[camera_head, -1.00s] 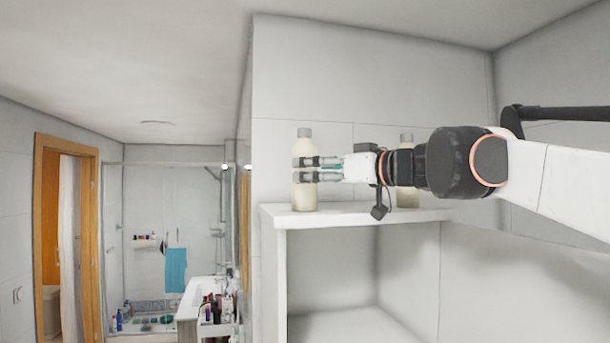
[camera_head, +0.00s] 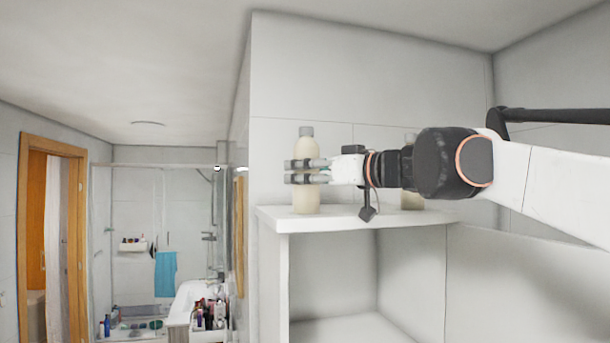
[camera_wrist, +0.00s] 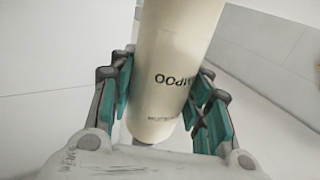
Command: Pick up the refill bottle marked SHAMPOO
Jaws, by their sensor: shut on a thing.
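The cream refill bottle (camera_head: 306,201) with a grey cap is upright at the left end of the white cabinet's top (camera_head: 350,216). In the wrist view the bottle (camera_wrist: 172,60) shows dark letters ending in "MPOO", the rest turned out of sight. My gripper (camera_head: 300,172) reaches in from the right and is shut on the bottle's middle. In the wrist view its teal-padded fingers lie along both sides of the bottle. I cannot tell whether the bottle's base touches the cabinet top.
A second similar bottle (camera_head: 412,200) stands farther right on the cabinet top, mostly hidden behind my arm. The cabinet's open compartment (camera_head: 335,270) below is empty. At left are a wooden doorway (camera_head: 23,230), a hanging blue towel (camera_head: 165,273) and a cart of cosmetics (camera_head: 210,315).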

